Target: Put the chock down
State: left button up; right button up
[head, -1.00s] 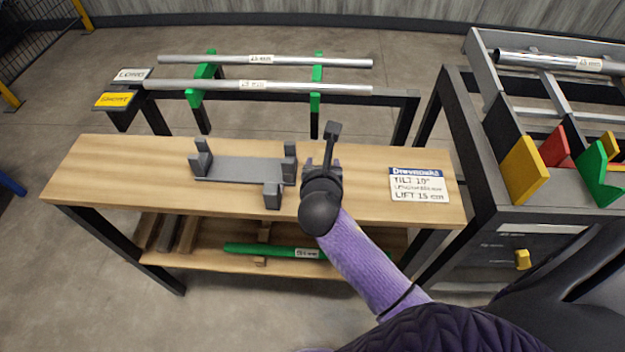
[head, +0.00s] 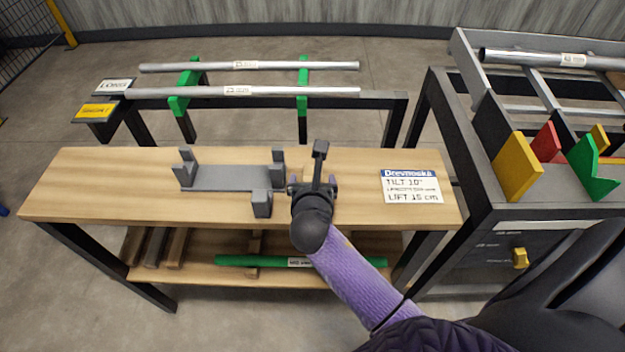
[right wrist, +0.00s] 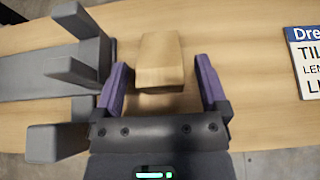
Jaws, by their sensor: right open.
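The chock (right wrist: 160,62) is a pale wooden block on the wooden bench top (head: 110,185), seen in the right wrist view. My right gripper (right wrist: 163,86) is open, with one purple finger on each side of the chock and gaps between. My left gripper is not in view.
The grey cradle (head: 230,178) with upright posts stands close to the left of my right gripper. A sign (head: 410,187) lies to the right. Behind is a rack with metal tubes (head: 245,91). A green tube (head: 235,261) lies on the lower shelf.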

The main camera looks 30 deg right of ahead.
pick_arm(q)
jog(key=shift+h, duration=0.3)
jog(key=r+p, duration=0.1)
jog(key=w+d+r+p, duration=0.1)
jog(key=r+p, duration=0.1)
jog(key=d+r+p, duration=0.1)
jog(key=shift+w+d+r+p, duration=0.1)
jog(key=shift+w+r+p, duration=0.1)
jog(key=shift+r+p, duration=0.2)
pick_arm(e)
jog(key=v, duration=1.2)
